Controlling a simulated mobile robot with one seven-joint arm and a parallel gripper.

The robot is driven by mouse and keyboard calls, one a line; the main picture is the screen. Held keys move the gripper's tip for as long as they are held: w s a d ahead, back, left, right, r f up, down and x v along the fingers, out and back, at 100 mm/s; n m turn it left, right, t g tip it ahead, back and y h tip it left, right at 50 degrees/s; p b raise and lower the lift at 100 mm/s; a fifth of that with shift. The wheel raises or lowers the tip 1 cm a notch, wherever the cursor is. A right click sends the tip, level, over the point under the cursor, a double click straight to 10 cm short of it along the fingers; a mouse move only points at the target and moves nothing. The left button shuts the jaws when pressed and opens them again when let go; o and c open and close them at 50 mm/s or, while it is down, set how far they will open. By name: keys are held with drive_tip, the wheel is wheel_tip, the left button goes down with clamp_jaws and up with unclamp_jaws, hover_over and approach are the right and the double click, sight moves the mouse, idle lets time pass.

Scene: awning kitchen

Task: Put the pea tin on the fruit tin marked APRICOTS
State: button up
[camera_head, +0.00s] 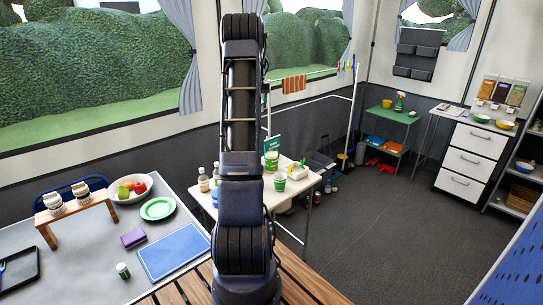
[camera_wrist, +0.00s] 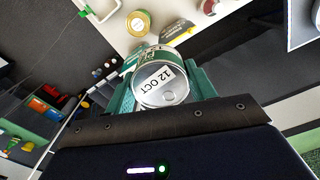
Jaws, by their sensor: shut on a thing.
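In the wrist view my gripper (camera_wrist: 164,84) is shut on a tin (camera_wrist: 166,88), with one green finger on each side. The tin's pale metal end faces the camera and has a white label reading "12 OCT". Its side is mostly hidden, with some green showing, and I take it to be the pea tin. Beyond it a round yellowish tin (camera_wrist: 138,23) stands apart on a white surface; its marking is not readable. In the head view my arm covers the gripper and the held tin. I cannot make out the word APRICOTS on anything.
A grey table (camera_head: 85,245) at left holds a fruit bowl (camera_head: 132,196) and a blue board (camera_head: 172,252).

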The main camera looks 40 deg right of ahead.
drive_tip(key=m, duration=0.1)
hover_over(271, 154)
wheel_tip(271, 154, down, 25)
drive_tip(key=shift+s+d, duration=0.1)
idle(0.6)
drive_tip(key=shift+f, duration=0.15)
drive_tip(key=o, duration=1.1)
